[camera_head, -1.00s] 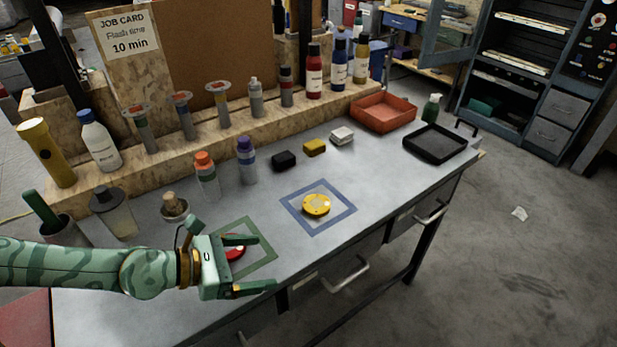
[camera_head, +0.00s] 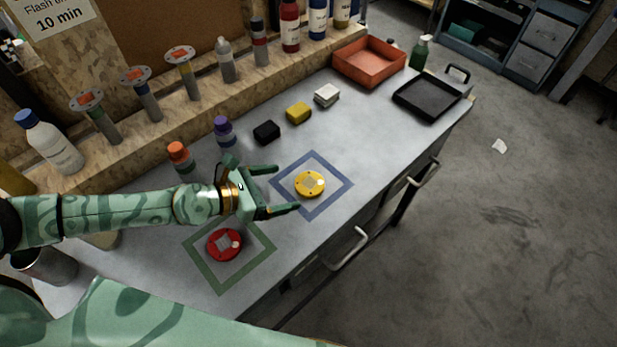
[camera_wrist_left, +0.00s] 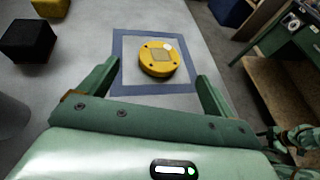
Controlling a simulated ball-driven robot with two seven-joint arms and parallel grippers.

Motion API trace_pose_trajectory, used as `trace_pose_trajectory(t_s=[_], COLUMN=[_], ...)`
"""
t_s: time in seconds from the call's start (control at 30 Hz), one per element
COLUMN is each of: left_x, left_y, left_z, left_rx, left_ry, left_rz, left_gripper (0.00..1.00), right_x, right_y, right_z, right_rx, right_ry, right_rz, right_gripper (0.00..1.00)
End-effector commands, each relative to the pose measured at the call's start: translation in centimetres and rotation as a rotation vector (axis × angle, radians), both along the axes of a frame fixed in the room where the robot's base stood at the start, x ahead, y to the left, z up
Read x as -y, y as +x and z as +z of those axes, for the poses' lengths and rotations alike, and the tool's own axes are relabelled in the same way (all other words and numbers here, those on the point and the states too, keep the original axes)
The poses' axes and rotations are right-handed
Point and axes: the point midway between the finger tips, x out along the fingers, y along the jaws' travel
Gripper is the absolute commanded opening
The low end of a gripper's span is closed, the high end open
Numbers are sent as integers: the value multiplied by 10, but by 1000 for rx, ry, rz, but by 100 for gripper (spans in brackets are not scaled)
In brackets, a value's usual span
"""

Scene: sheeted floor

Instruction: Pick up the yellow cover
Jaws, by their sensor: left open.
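The yellow cover (camera_head: 310,184) is a round disc with a pale square label and small dark holes. It lies flat inside the blue square outline (camera_head: 346,184) on the grey bench. My left gripper (camera_head: 287,189) is open and empty, just left of the cover, with its fingers pointing towards it. In the left wrist view the cover (camera_wrist_left: 159,60) lies ahead, between and beyond the two spread fingertips.
A red disc (camera_head: 225,244) lies in the green outline (camera_head: 262,250). Black (camera_head: 266,132), yellow (camera_head: 298,112) and white (camera_head: 327,95) blocks stand behind the cover. An orange tray (camera_head: 369,62) and a black tray (camera_head: 428,96) are at the far right end. Bottles line the back.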

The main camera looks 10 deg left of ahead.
Motion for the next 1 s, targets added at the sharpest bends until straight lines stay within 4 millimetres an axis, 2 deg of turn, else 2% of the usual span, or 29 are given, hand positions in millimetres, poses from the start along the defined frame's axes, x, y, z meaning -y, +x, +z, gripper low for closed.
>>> trace_pose_trajectory(t_s=[0.2, 0.5, 0.77, 0.8, 1.0], left_x=[15, 44, 47, 47, 47], left_y=[13, 39, 42, 42, 42], left_z=[-10, -30, -31, -31, -31], left_rx=[0, -3, -3, -2, -3], left_ry=[0, -1, -1, -1, -1], left_rz=[-1, -1, 0, 0, 0], left_gripper=[90, 90, 90, 87, 35], right_x=[-1, -6, -8, -8, -7], right_y=[7, 7, 7, 7, 6], right_z=[1, -3, -3, -3, -3], right_rx=[11, 10, 10, 10, 9], right_ry=[2, 9, 10, 10, 10], right_rz=[0, -3, -3, -3, -3], right_gripper=[56, 56, 56, 56, 56])
